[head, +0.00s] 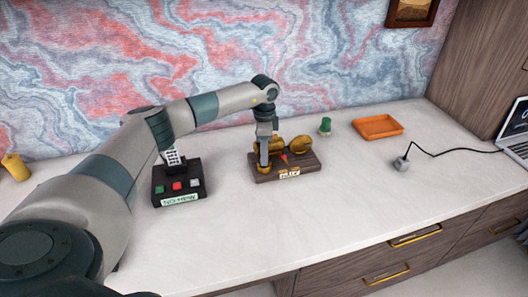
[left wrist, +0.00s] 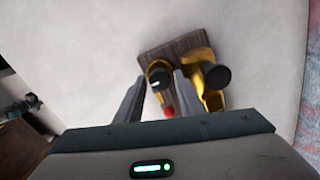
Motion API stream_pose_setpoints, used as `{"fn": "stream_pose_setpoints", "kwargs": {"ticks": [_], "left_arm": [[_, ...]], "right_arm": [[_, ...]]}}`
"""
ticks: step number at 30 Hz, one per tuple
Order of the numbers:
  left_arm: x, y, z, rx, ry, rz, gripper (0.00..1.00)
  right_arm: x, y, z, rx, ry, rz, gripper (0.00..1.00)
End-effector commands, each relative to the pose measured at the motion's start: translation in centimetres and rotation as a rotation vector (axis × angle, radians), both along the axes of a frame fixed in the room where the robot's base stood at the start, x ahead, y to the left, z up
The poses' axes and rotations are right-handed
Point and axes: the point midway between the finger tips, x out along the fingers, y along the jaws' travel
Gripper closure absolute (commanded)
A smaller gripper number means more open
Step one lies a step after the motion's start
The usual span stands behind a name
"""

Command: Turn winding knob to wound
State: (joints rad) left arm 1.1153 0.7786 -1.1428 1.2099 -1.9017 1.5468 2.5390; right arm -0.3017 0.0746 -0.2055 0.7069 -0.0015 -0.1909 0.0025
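A dark wooden base (head: 285,169) stands on the desk, with yellow-gold parts, a small red pointer (head: 284,157) and a label on its front edge. In the left wrist view, a round dark knob with a gold rim (left wrist: 158,75) and a white mark sits on the base (left wrist: 174,47). My left gripper (head: 264,163) points down at the base's left part. In the wrist view its fingers (left wrist: 160,78) stand apart on either side of the knob; I cannot tell whether they touch it. The gripper hides part of the knob in the head view. My right gripper is out of view.
A black box with coloured buttons (head: 178,184) stands left of the base. A green object (head: 325,125), an orange tray (head: 377,127) and a small grey cabled object (head: 401,163) lie to the right. The desk front is clear.

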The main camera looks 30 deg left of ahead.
Motion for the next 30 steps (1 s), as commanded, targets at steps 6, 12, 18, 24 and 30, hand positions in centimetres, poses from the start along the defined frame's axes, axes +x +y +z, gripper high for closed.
{"fn": "stream_pose_setpoints", "kwargs": {"ticks": [6,12,18,24,30], "left_arm": [[0.0,0.0,-0.6,0.001,-0.001,0.000,0.65],[0.0,0.0,-0.6,0.001,-0.001,0.000,0.65],[0.0,0.0,-0.6,0.001,-0.001,0.001,0.95],[0.0,0.0,-0.6,0.000,-0.001,-0.007,0.95],[0.0,0.0,-0.6,0.000,-0.002,-0.052,0.95]], "right_arm": [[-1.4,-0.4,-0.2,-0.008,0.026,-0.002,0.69],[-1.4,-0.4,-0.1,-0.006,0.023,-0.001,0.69],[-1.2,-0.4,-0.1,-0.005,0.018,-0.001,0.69],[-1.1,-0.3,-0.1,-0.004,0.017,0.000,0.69],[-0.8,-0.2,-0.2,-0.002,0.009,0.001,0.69]]}}
